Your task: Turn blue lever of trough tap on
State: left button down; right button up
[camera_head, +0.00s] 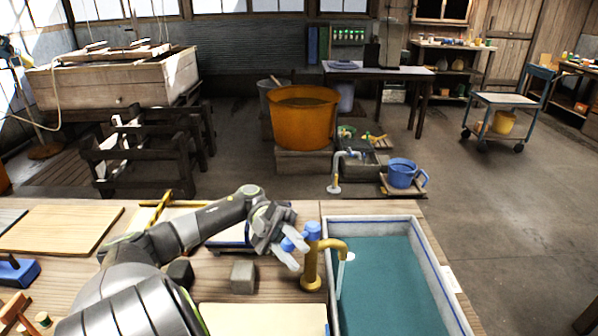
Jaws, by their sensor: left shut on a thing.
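The brass trough tap (311,262) stands at the left rim of the trough (331,300), its spout bent right over the blue-green water (390,285). The tap has a blue cap on top and a blue lever (287,244) pointing left. My left gripper (289,253) reaches in from the left and is shut on the blue lever, its fingers hiding part of it. A pale vertical streak below the spout looks like running water. My right gripper is not in view.
A grey block (243,277) lies on the wooden bench left of the tap. A cream board (262,319) is at the front and a wooden board (62,229) at the left. A blue mug (402,172) and an orange tub (301,118) stand beyond the bench.

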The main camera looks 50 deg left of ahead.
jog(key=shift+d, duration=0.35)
pick_arm(q)
jog(key=c, duration=1.1)
grip_release()
jog(key=shift+a, duration=0.1)
